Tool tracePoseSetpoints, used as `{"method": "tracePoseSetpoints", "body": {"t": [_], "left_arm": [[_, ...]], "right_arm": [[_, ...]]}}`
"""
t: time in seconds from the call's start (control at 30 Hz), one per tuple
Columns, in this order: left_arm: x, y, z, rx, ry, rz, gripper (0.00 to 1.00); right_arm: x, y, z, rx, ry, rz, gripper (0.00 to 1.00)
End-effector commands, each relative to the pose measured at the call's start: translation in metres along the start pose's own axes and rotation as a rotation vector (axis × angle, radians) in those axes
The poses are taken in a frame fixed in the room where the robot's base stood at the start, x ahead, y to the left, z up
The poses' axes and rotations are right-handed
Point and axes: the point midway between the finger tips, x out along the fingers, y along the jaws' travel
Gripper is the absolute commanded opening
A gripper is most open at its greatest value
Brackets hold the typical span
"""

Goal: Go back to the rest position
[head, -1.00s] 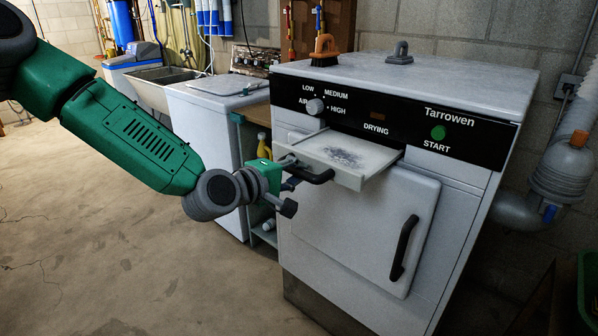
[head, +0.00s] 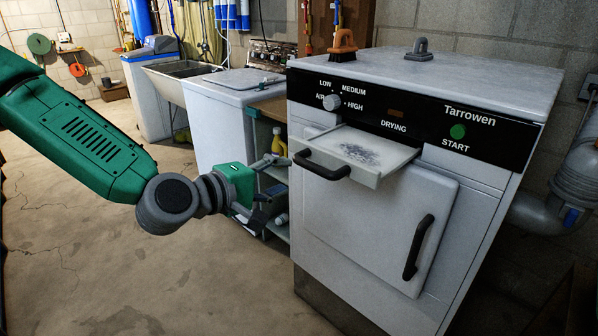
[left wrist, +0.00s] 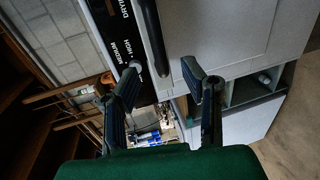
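My left gripper (head: 272,203) is in front of the dryer's left edge, below and left of the pulled-out lint drawer (head: 378,172). In the left wrist view its two fingers (left wrist: 160,68) are spread apart with nothing held between them. The drawer's black handle (head: 322,165) is free of the gripper, with a gap between them. The drawer sticks out of the dryer (head: 500,200) and has dark grey lint (head: 360,152) on its screen. My right gripper is in neither view.
The dryer door (head: 345,220) is shut. A brush (head: 343,45) and a grey handled item (head: 419,49) lie on the dryer top. A low shelf with a yellow bottle (head: 279,141) stands behind the gripper. The concrete floor (head: 180,275) at left is open.

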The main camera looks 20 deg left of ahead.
Motion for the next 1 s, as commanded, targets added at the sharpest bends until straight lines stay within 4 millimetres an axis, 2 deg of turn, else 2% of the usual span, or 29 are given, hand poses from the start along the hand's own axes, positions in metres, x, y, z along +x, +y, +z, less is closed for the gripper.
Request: {"method": "tracePoseSetpoints", "body": {"t": [0.1,0.2,0.77,0.87,0.97,1.0], "left_arm": [[-0.015,0.000,-0.001,-0.001,0.001,0.000,0.38],[-0.021,0.000,0.000,0.000,0.001,-0.001,0.38],[-0.022,-0.002,0.000,0.003,0.000,-0.005,0.38],[-0.021,-0.018,0.005,0.036,-0.011,-0.052,0.38],[-0.020,-0.063,0.016,0.132,-0.041,-0.177,0.38],[-0.022,-0.088,0.022,0.187,-0.063,-0.247,0.38]], "right_arm": [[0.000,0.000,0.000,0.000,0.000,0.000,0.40],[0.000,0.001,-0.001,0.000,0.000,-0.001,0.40],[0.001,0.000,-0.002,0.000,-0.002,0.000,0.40],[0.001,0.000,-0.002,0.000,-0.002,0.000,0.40],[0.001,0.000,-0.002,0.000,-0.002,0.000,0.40],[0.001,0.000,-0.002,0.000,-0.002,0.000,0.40]]}}
